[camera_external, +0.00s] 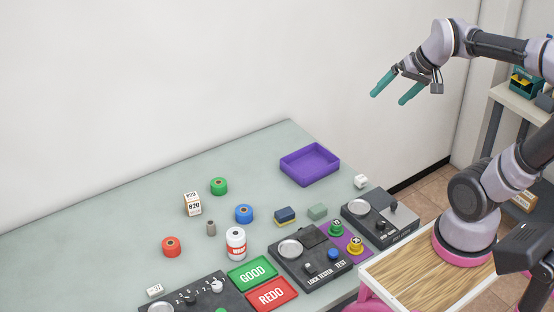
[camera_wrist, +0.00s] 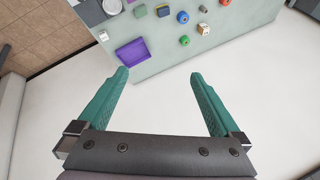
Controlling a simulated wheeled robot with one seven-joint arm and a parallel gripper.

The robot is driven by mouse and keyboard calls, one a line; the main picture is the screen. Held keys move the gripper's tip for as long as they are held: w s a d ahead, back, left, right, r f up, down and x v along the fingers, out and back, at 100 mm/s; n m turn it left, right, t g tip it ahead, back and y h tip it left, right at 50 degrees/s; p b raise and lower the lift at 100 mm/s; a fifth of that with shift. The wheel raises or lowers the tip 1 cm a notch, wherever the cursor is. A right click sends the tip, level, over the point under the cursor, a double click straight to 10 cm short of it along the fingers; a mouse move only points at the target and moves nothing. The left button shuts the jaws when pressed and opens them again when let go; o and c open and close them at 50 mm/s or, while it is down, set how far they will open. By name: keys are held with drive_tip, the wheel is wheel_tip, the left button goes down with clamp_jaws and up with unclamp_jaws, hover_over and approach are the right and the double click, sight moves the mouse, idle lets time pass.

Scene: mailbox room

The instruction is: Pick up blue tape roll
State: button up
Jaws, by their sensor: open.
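The blue tape roll (camera_external: 244,213) lies flat on the table, right of the grey spool and behind the white labelled can. It also shows near the top of the wrist view (camera_wrist: 183,17), with its dark centre hole visible. My gripper (camera_external: 389,92) is high above the table's far right end, well apart from the roll. Its teal fingers (camera_wrist: 159,88) are spread wide with nothing between them. Nothing hides the roll.
The table (camera_external: 100,230) also holds a green roll (camera_external: 219,186), a red roll (camera_external: 171,247), stacked number blocks (camera_external: 193,204), a white can (camera_external: 236,243), blocks (camera_external: 285,215), a purple tray (camera_external: 310,164) and control boxes (camera_external: 310,258). A white wall (camera_external: 130,90) borders its back.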

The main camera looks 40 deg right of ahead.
drive_tip(key=w+a+f+m+g+y, duration=0.25)
drive_tip(key=w+a+f, duration=0.25)
drive_tip(key=w+f, duration=0.5)
drive_tip(key=w+a+f+m+g+y, duration=0.2)
drive_tip(key=w+a+f+g, duration=0.3)
drive_tip(key=w, duration=0.8)
drive_tip(key=w+a+f+m+y, duration=0.1)
drive_tip(key=w+a+f+m, duration=0.15)
drive_tip(key=f, duration=0.45)
drive_tip(key=w+a+f+m+y, duration=0.1)
drive_tip(key=w+f+y, duration=0.1)
drive_tip(key=w+f, duration=0.35)
drive_tip(key=m+y, duration=0.3)
drive_tip(key=m, duration=0.1)
approach(249, 206)
drive_tip(key=shift+s+a+f, duration=0.1)
drive_tip(key=shift+a+f, duration=0.05)
drive_tip(key=shift+a, duration=0.85)
drive_tip(key=shift+a+f+y, duration=0.15)
drive_tip(key=shift+f+y, duration=0.1)
drive_tip(key=x, duration=0.5)
drive_tip(key=shift+a+f, duration=0.1)
drive_tip(key=x, duration=0.5)
drive_tip(key=shift+s+f, duration=0.15)
drive_tip(key=shift+f, duration=0.15)
drive_tip(key=c, duration=1.4)
